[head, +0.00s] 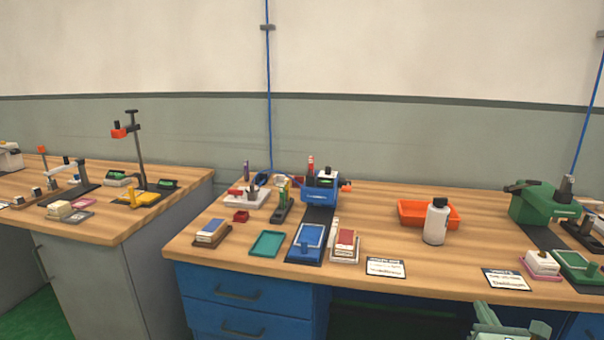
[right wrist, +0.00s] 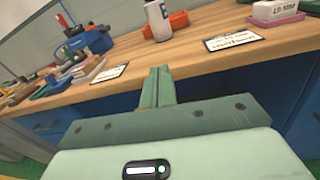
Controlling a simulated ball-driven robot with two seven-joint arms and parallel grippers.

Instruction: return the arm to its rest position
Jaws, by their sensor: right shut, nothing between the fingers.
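My right gripper (head: 483,310) shows at the bottom right of the head view, in front of the table's front edge and low beside the blue drawer unit. In the right wrist view its two pale green fingers (right wrist: 158,76) are pressed together with nothing between them. They point toward the wooden workbench (right wrist: 205,65), apart from the things on it. Most of the right arm is outside the head view. My left gripper is in neither view.
The workbench (head: 340,275) holds a white bottle (head: 435,224), an orange tray (head: 410,214), a blue device (head: 320,190), a green device (head: 545,205), cards and several small pads. A second bench (head: 125,222) stands at left. Blue drawers (head: 240,290) are under the bench.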

